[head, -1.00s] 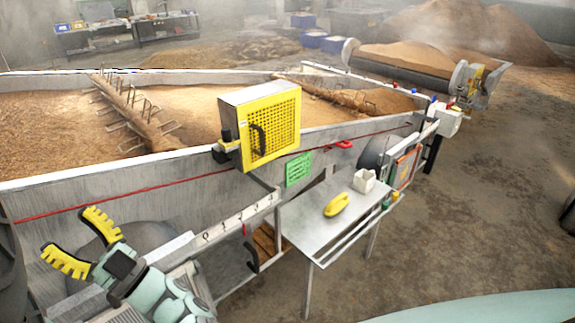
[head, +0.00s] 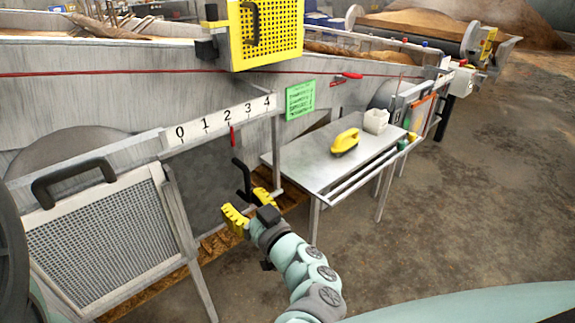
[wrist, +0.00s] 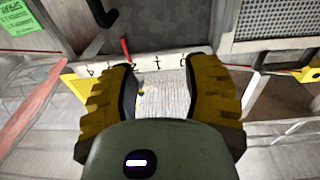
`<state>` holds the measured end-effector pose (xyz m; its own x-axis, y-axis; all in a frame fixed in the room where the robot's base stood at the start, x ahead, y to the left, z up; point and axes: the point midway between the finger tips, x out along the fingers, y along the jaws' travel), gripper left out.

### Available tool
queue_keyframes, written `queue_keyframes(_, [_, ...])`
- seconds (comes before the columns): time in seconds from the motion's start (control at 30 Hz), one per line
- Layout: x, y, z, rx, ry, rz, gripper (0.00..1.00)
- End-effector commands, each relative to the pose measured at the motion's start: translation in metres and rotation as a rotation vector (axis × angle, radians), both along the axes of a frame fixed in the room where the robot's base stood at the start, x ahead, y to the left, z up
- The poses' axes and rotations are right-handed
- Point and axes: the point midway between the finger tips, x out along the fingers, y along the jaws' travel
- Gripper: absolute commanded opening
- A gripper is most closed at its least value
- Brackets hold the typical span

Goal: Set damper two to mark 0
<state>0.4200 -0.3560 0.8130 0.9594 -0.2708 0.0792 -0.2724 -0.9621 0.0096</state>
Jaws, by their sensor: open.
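A white scale (head: 222,120) marked 0 to 4 runs along the steel trough's side. It appears upside down in the wrist view (wrist: 150,62). Below the pointer is a black bent handle (head: 242,176); part shows at the wrist view's top (wrist: 102,14). Which damper this is cannot be read. My gripper (head: 250,208) is open and empty beside the handle's lower end. In the wrist view, its yellow fingers (wrist: 160,105) are apart from the handle.
A steel table (head: 312,168) with a yellow tool (head: 344,141) and white container (head: 376,120) stands right of my gripper. A mesh panel with a black grip (head: 105,235) is left. A green sign (head: 300,99) and yellow mesh box (head: 268,35) are above. Open floor lies right.

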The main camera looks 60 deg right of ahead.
Motion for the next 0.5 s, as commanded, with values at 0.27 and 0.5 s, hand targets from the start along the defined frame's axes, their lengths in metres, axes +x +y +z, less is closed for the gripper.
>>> queue_keyframes(0.27, [-0.049, -0.041, -0.054, 0.032, 0.065, -0.147, 0.48])
queue_keyframes(0.5, [-0.040, -0.051, -0.054, 0.035, 0.069, -0.159, 0.48])
